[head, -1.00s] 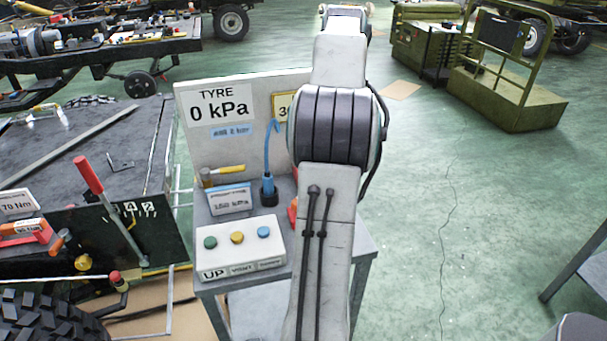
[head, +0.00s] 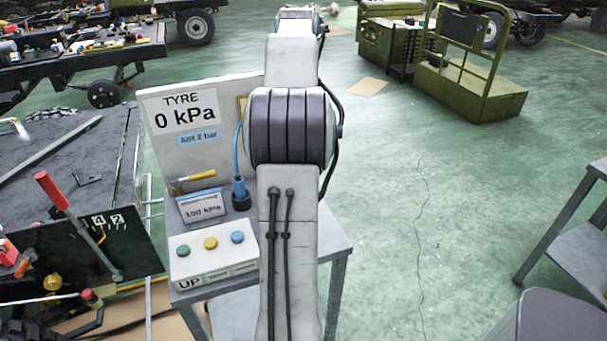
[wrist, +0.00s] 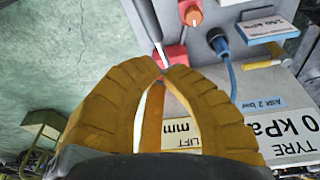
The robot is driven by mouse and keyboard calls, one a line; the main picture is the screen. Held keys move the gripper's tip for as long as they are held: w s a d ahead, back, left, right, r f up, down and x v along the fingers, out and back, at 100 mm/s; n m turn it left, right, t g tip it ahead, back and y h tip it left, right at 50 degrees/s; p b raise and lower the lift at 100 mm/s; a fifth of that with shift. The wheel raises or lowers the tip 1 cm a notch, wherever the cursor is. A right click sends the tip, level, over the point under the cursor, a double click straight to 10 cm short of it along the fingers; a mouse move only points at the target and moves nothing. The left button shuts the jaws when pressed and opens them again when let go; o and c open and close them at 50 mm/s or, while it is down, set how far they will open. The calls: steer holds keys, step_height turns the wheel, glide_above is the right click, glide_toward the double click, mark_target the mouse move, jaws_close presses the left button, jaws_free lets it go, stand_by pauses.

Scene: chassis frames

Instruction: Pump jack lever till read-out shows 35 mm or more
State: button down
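My gripper (wrist: 165,72) shows in the wrist view with its two curved yellow-brown fingers drawn together at the tips. A grey rod (wrist: 143,30), apparently the jack lever, runs down to the fingertips beside a red part (wrist: 176,60). I cannot tell whether the tips touch the rod. The lift read-out card (wrist: 183,135) reads "LIFT mm" upside down, partly behind a finger, and its number is hidden. In the head view only the card's yellow edge (head: 242,108) shows beside my arm, which hides my gripper and the lever.
The stand carries a tyre board (head: 184,112) reading 0 kPa, a blue hose plug (head: 239,192) and a button box (head: 212,250). A red-handled lever (head: 52,190) stands on a dark panel at left. A grey table (head: 575,245) is at right, with clear floor between.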

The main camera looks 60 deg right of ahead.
steer(key=p+x, duration=0.1)
steer(key=x, duration=0.6)
steer(key=s+p+x, duration=0.1)
steer(key=x, duration=0.3)
steer(key=shift+a+f+p, duration=0.1)
steer(key=shift+a+p, duration=0.1)
steer(key=shift+p, duration=0.1)
steer(key=shift+s+f+p, duration=0.15)
steer(key=shift+f+p, duration=0.4)
steer(key=shift+f, duration=0.35)
steer(key=shift+f, duration=0.1)
steer(key=f+b, duration=0.3)
steer(key=f, duration=0.1)
steer(key=s+f+b, duration=0.1)
steer(key=f+b, duration=0.3)
steer(key=a+f+b, duration=0.1)
steer(key=f+b, duration=0.2)
steer(key=f, duration=0.1)
steer(key=shift+s+f, duration=0.2)
steer(key=shift+f, duration=0.05)
steer(key=shift+a, duration=0.1)
steer(key=shift+r, duration=0.15)
